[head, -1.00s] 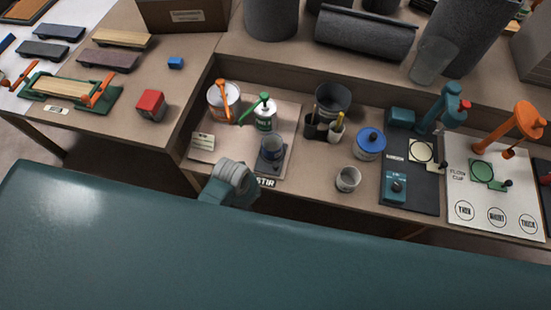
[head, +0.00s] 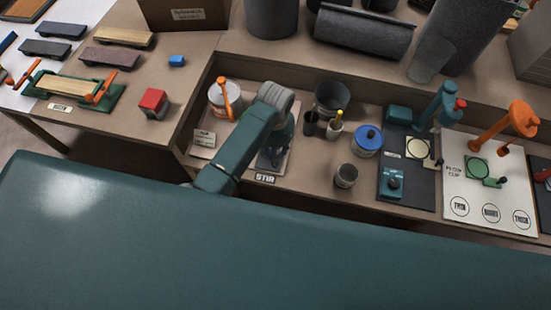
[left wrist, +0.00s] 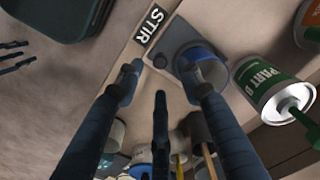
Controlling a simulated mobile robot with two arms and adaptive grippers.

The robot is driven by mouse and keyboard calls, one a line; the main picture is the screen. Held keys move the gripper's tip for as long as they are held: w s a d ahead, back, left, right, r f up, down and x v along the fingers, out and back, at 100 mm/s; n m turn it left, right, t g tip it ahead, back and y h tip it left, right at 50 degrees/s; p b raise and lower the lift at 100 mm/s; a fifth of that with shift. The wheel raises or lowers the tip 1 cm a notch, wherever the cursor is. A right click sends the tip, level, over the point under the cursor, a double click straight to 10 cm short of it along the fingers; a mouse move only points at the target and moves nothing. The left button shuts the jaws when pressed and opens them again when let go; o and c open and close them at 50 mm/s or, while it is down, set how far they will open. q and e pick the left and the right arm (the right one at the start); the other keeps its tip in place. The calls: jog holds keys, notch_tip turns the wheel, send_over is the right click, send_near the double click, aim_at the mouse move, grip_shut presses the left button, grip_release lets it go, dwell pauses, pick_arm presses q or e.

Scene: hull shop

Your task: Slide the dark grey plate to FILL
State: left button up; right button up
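The dark grey plate (head: 264,166) lies by the STIR label (head: 265,178), partly hidden behind my left arm. In the left wrist view the plate (left wrist: 184,38) carries a cup with a blue band (left wrist: 207,66). My left gripper (left wrist: 160,75) is open, its fingers spread and pointing at the plate's edge. Nothing is between them, and whether a finger touches the plate I cannot tell. In the head view the left gripper (head: 278,142) is mostly hidden. Dark parted fingers at the left edge of the left wrist view look like my right gripper (left wrist: 14,55). No FILL label is readable.
A tin with an orange pump (head: 223,100) and a small card (head: 203,139) are left of my arm. The PART B tin (left wrist: 272,85) with a green pump stands close to the plate. Brush pots (head: 333,127), a grey cup (head: 346,175) and a blue-lidded tin (head: 367,139) stand right.

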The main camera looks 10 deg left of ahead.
pick_arm(q)
jog(key=shift+f, duration=2.8)
grip_shut()
